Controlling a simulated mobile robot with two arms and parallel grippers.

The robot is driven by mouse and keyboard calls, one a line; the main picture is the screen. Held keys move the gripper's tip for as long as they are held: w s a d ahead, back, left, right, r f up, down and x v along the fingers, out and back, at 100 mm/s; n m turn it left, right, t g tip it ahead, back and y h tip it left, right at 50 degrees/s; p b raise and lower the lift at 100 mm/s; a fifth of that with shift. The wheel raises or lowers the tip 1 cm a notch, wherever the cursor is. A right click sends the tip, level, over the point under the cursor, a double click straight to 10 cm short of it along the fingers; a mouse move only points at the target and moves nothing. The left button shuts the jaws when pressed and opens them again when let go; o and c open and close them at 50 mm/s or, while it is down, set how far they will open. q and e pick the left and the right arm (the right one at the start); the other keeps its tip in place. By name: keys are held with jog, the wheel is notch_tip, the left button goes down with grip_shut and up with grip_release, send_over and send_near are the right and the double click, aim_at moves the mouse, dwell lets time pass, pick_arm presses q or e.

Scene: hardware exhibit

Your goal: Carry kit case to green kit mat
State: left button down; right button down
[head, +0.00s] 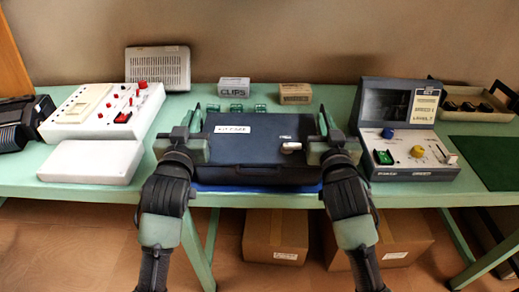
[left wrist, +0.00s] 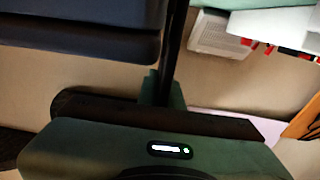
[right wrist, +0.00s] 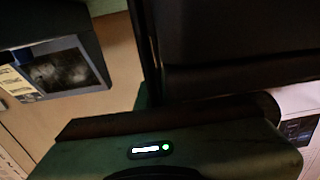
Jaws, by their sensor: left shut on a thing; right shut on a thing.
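The dark blue kit case (head: 262,160) is at the middle of the table's front, with a white label on its lid. My left gripper (head: 197,135) is shut on its left side and my right gripper (head: 324,132) is shut on its right side. The case's edge also shows in the left wrist view (left wrist: 80,40) and in the right wrist view (right wrist: 235,45). A strip of blue (head: 258,188) shows under its front edge; whether the case touches it I cannot tell. The green kit mat (head: 482,155) lies bare at the right end of the table.
A grey console (head: 412,165) with a screen stands between the case and the green mat. A white panel (head: 105,108) and a white box (head: 92,161) are left. Small boxes (head: 234,90) and green clips (head: 236,108) sit behind. A tray (head: 466,104) is behind the mat. Cartons (head: 275,236) stand below.

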dwell(0.4)
